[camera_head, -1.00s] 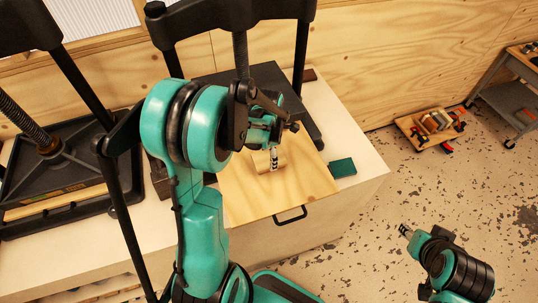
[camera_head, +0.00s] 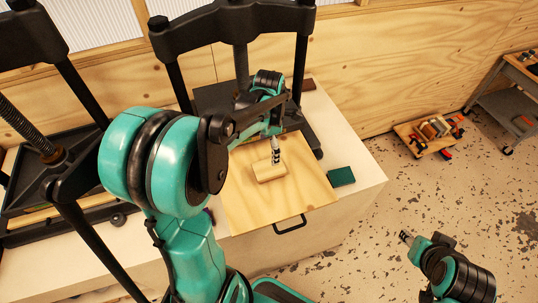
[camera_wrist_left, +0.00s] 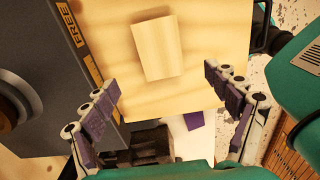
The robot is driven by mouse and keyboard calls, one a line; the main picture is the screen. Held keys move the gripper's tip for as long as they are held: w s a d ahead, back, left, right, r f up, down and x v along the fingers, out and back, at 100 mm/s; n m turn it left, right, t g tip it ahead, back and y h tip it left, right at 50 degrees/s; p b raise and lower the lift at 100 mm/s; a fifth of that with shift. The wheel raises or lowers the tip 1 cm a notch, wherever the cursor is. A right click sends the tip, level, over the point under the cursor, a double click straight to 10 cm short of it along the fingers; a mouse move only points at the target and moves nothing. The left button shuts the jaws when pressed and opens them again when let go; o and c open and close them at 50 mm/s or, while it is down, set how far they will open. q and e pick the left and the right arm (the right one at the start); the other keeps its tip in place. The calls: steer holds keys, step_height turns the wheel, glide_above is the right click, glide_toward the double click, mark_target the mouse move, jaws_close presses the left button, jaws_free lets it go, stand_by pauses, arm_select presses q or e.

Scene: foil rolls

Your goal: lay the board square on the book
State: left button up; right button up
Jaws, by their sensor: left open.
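A square plywood board (camera_head: 305,190) lies flat on the counter side, in front of the press. A pale wooden block (camera_head: 268,172) sits on its top; both also show in the left wrist view, the board (camera_wrist_left: 115,45) and the block (camera_wrist_left: 157,48). My left gripper (camera_head: 274,158) is above the board by the block. In the left wrist view its fingers (camera_wrist_left: 162,86) are spread wide, with nothing between them. A purple patch (camera_wrist_left: 194,120) shows past the board's edge; I cannot tell whether it is the book. My right gripper (camera_head: 405,238) hangs away at the lower right.
A black press (camera_head: 240,50) stands behind the board, with another press (camera_head: 30,215) at left. A dark green box (camera_head: 341,176) lies on the white counter (camera_head: 360,170) right of the board. A black handle (camera_head: 290,227) sticks out in front.

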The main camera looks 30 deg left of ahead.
arm_select(q)
steer(key=s+d+r+m+t, duration=0.3)
steer(key=s+d+m, duration=0.2)
steer(key=m, duration=0.9)
steer(key=s+d+r+m+t, duration=0.4)
steer(key=s+d+m, duration=0.1)
steer(key=m, duration=0.9)
steer(key=shift+s+d, duration=0.3)
steer(key=shift+s, duration=0.2)
